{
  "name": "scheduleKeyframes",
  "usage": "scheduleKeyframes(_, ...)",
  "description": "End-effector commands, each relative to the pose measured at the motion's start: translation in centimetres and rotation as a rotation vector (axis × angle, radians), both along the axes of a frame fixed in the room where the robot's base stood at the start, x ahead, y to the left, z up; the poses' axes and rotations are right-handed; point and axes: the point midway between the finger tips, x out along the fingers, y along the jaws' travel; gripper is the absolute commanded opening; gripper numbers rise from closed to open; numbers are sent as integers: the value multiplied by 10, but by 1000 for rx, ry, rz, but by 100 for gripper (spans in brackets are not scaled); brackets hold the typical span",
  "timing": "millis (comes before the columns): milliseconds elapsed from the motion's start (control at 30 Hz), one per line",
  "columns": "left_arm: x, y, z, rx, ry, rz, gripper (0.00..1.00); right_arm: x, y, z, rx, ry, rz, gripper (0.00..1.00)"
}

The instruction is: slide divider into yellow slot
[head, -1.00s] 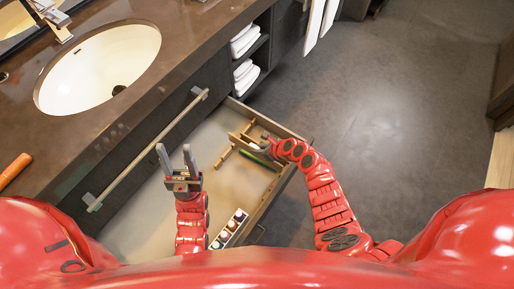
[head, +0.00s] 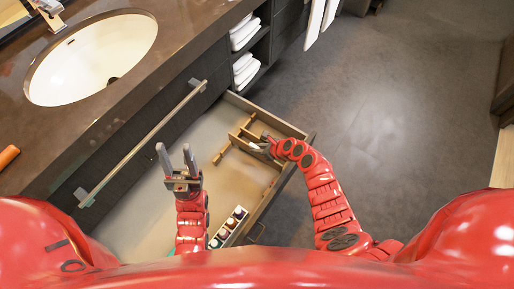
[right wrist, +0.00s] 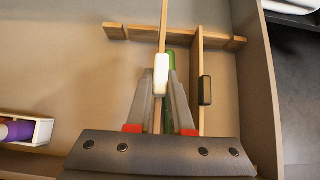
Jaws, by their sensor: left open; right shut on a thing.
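The open drawer (head: 150,220) holds a wooden rail (right wrist: 220,40) across it. My right gripper (head: 258,146) is down in the drawer; in the right wrist view it (right wrist: 161,85) is shut on a thin wooden divider (right wrist: 164,22) with a white tab. The divider's far end reaches the rail; I cannot tell whether it sits in a slot. A second wooden divider (right wrist: 200,62) with a dark tab stands to the right, meeting the rail. A green thing (right wrist: 171,62) shows partly behind the fingers. No yellow slot is discernible. My left gripper (head: 178,160) is open and empty above the drawer.
A white box of small bottles (head: 229,227) lies at the drawer's near side, and a white box with a purple item (right wrist: 18,131) shows at left in the wrist view. The drawer's right wall (right wrist: 255,80) is close to the dark-tabbed divider. The drawer's middle is clear.

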Motion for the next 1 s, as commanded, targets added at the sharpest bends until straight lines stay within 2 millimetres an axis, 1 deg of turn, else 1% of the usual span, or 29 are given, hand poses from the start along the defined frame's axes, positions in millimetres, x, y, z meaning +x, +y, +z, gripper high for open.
scheduleKeyframes(500, 0, 0, 8, 0, 0, 0, 50, 0, -1, 1, 1, 1, -1, 0)
scheduleKeyframes(1000, 0, 0, 8, 0, 0, 0, 50, -1, 0, 0, 0, 0, 0, 0)
